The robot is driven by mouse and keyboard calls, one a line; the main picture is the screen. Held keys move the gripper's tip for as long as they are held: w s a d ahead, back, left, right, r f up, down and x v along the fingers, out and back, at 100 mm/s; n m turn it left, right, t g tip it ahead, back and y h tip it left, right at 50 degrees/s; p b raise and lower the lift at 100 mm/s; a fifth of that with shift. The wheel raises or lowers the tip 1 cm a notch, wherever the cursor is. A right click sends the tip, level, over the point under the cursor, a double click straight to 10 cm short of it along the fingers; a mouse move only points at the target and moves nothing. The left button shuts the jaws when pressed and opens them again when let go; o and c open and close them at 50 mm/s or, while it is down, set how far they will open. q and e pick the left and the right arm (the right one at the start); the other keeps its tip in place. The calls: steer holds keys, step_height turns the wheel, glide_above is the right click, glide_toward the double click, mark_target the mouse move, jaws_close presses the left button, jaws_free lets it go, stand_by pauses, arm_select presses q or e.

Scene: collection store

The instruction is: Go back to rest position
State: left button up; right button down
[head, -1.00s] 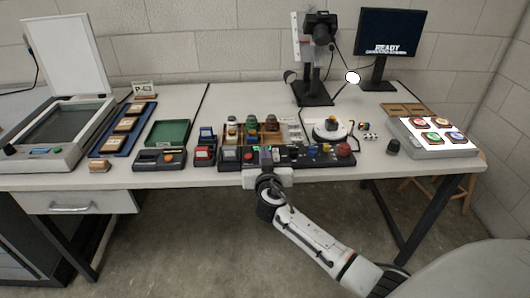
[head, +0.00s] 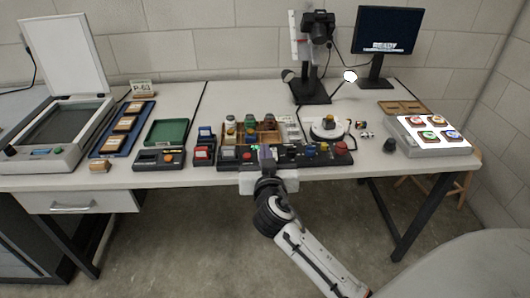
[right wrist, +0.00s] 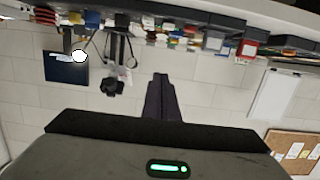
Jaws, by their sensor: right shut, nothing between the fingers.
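My right gripper (head: 266,154) is at the front edge of the table, over the black control panel (head: 318,156) with coloured buttons. Its fingers are together with nothing between them. In the right wrist view the closed fingers (right wrist: 160,98) point toward the wall and the upside-down table. The right arm comes in from the lower right of the head view. My left gripper does not show in either view.
The table (head: 215,178) holds a flatbed scanner (head: 60,135), a blue tray (head: 104,145), a green tray (head: 168,132), a camera stand (head: 309,85), a monitor (head: 386,35) and a lit panel (head: 432,136). The floor in front is clear.

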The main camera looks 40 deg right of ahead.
steer(key=shift+f, duration=0.1)
stand_by(0.4)
steer(key=s+a+f+n+g+y, duration=0.1)
steer(key=s+a+f+n+y, duration=0.1)
steer(key=s+a+f, duration=0.3)
steer(key=s+a+f+n+g+y, duration=0.1)
steer(key=s+f+n+y, duration=0.1)
steer(key=f, duration=0.5)
steer(key=s+a+f+n+g+y, duration=0.1)
steer(key=s+a+f+y, duration=0.15)
steer(key=s+f, duration=0.2)
steer(key=s+a+f+n+g+y, duration=0.1)
steer(key=s+a+f, duration=0.3)
steer(key=s, duration=0.4)
steer(key=s+a+f+n+g+y, duration=0.1)
steer(key=s+a+f+n+y, duration=0.1)
steer(key=s+a+f, duration=0.3)
steer(key=s+y, duration=0.1)
steer(key=s, duration=0.1)
steer(key=shift+s+a, duration=0.25)
steer(key=shift+s, duration=0.15)
steer(key=shift+f, duration=0.1)
